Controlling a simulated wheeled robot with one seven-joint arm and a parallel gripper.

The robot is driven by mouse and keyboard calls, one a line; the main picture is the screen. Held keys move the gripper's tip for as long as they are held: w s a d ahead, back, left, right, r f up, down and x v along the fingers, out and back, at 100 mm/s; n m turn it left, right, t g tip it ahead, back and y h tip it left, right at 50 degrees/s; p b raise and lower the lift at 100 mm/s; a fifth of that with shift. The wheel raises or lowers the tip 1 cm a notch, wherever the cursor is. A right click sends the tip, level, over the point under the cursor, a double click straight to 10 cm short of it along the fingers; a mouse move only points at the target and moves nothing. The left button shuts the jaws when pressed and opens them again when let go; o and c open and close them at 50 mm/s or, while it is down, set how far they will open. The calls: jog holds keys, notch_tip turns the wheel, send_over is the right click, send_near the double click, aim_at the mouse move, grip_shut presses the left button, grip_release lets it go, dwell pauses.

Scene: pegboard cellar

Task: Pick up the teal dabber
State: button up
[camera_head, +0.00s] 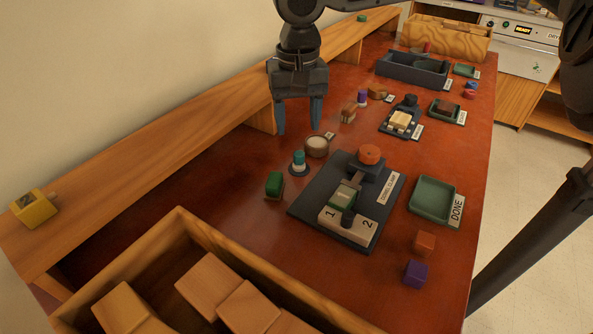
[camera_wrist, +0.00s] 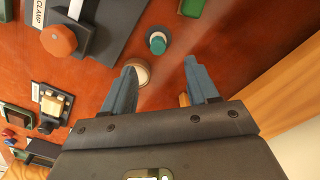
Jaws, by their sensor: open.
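The teal dabber (camera_head: 298,160) stands upright on a small dark round base on the red-brown bench top. It has a teal top and a white band, and in the wrist view (camera_wrist: 157,42) it shows from above, beyond the fingertips. My gripper (camera_head: 298,128) is open and empty, fingers pointing down, above the bench and apart from the dabber. In the wrist view my gripper (camera_wrist: 159,66) has its two blue-grey fingers spread, with the dabber roughly in line with the gap between them.
A round cream-topped pot (camera_head: 317,147) stands right beside the dabber, and a green block (camera_head: 274,184) is at its left. The dark clamp board (camera_head: 305,207) lies to the right. A wooden box of blocks (camera_head: 190,220) is in front; a wooden ledge (camera_head: 150,150) runs along the wall.

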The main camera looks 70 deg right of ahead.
aim_at(299, 153)
jog(key=f, duration=0.9)
jog(key=shift+s+b, duration=0.2)
jog(key=shift+b, duration=0.1)
grip_shut()
jog(key=shift+r, duration=0.2)
